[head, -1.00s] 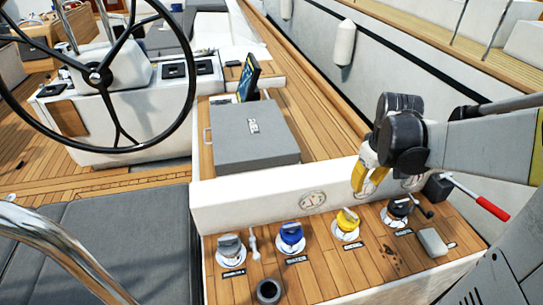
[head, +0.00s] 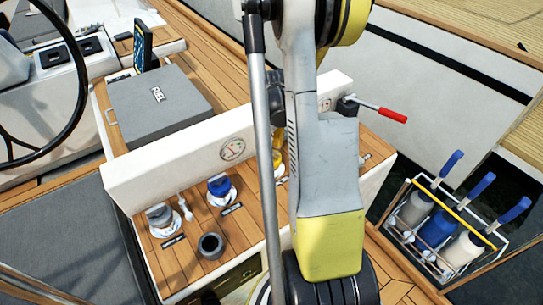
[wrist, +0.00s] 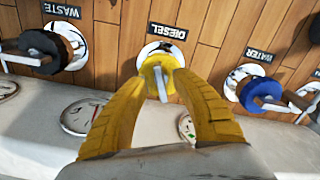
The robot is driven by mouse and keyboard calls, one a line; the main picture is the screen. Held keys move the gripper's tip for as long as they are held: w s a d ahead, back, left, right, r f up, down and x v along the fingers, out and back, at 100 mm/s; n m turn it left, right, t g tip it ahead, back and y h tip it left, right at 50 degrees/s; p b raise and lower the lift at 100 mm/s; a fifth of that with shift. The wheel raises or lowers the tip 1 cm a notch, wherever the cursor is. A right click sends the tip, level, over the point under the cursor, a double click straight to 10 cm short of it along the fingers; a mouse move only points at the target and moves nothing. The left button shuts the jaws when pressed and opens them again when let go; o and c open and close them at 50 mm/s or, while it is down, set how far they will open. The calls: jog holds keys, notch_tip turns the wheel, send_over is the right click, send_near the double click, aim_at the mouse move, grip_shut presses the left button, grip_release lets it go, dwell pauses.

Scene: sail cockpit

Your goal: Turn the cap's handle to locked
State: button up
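In the wrist view the yellow cap (wrist: 155,66) sits in a white ring on the teak panel, beside an upside-down DIESEL label (wrist: 167,32). Its pale narrow handle (wrist: 160,86) points down the picture, towards the white wall. My gripper (wrist: 162,80) has its two yellow fingers spread, their tips near the left and right of the cap, with the handle between them. I cannot tell whether the tips touch the cap. In the head view my arm hides most of the gripper and the cap; only a bit of yellow shows beside the arm.
The blue WATER cap (wrist: 262,92) and dark WASTE cap (wrist: 42,52) flank the yellow one. A white wall with gauges (head: 232,149) runs along the panel. A grey cap (head: 160,215), a dark round cup (head: 210,246) and a red-handled lever (head: 392,115) are nearby.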

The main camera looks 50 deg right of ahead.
jog(key=shift+f, duration=0.85)
grip_shut()
